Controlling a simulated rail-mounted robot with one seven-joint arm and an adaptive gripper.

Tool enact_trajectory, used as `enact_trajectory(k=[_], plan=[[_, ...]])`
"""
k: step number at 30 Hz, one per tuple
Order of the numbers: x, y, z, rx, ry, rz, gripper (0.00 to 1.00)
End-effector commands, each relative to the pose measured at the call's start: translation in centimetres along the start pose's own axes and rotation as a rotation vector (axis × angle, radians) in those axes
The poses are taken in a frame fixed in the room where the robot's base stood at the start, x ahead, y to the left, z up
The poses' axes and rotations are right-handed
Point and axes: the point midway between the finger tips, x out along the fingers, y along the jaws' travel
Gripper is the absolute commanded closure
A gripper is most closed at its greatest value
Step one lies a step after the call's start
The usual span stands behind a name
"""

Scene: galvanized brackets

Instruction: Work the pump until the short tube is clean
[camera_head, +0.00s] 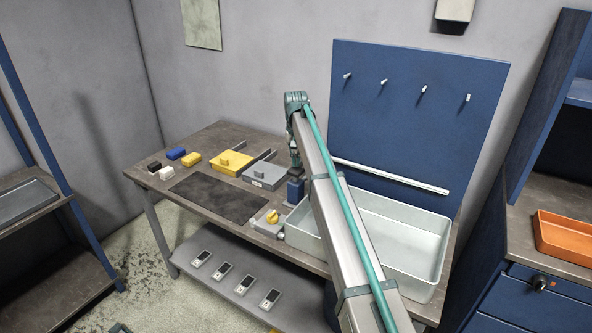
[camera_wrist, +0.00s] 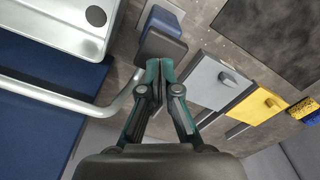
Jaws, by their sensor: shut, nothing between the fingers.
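A dark blue block, which may be the pump (camera_head: 295,190), stands on the bench at the left end of the pale basin. In the head view my gripper (camera_head: 295,168) is mostly hidden by my arm. A bent silver pipe (camera_wrist: 60,96) runs past the left of my fingers toward the block. I cannot make out a short tube or its cleanness.
The basin (camera_head: 440,272) lies right of the block, with a blue pegboard (camera_head: 420,120) behind. A dark mat (camera_head: 215,198) is bare.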

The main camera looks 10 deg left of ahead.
Motion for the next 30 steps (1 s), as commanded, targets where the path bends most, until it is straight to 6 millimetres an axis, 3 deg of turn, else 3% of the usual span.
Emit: enact_trajectory(k=[14, 30], plan=[[0.2, 0.0, 0.0, 0.0, 0.0, 0.0, 1.0], [2.6, 0.0, 0.0, 0.0, 0.0, 0.0, 1.0]])
